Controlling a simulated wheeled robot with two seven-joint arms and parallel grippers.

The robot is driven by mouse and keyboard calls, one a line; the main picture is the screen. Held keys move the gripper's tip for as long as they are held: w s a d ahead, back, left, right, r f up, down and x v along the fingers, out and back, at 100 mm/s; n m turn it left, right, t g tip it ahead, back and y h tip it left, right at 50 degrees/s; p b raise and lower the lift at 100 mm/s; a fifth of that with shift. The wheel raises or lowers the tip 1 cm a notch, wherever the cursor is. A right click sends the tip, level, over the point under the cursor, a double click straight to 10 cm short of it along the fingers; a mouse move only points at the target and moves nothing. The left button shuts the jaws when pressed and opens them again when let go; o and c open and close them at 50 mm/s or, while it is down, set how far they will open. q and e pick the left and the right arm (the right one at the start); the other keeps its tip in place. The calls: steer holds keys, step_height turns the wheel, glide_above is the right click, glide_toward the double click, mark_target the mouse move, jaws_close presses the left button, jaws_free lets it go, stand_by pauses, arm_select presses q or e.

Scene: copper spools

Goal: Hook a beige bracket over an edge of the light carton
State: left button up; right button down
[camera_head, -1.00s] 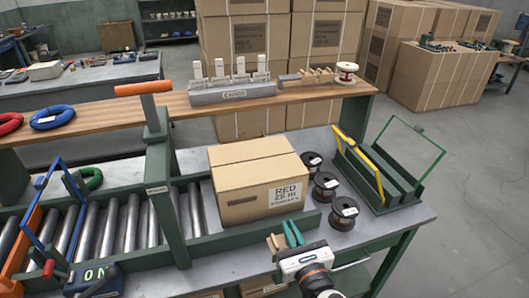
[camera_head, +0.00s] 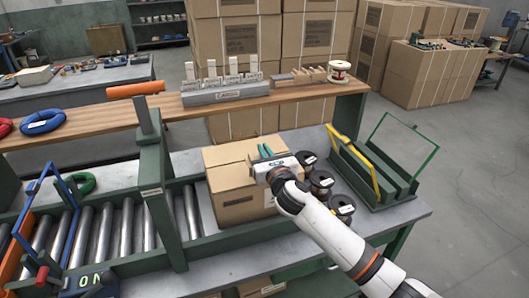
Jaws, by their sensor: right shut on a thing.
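The light carton (camera_head: 225,180) stands closed on the green-framed bench, right of the rollers. My right gripper (camera_head: 264,152) is at the right part of the carton's top, its teal fingertips over the top face. It is shut on the beige bracket, which is mostly hidden by the gripper and hard to tell from the carton's colour. I cannot tell whether the bracket touches the carton's edge. My left gripper is not in view.
Several dark copper spools (camera_head: 342,206) stand right of the carton, close to my right arm. A green rack with a yellow bar (camera_head: 352,165) stands further right. Behind, a wooden shelf (camera_head: 190,107) carries a grey card holder (camera_head: 225,92). Rollers (camera_head: 105,235) lie left.

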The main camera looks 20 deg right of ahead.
steer(key=shift+f+b, duration=2.3)
steer(key=shift+f, duration=0.7)
steer(key=c, duration=1.5)
jaws_free()
steer(key=shift+s, duration=0.1)
steer(key=s, duration=0.6)
steer(key=s+b, duration=0.1)
steer(key=s, duration=0.4)
steer(key=shift+s+d, duration=0.2)
steer(key=shift+s, duration=0.2)
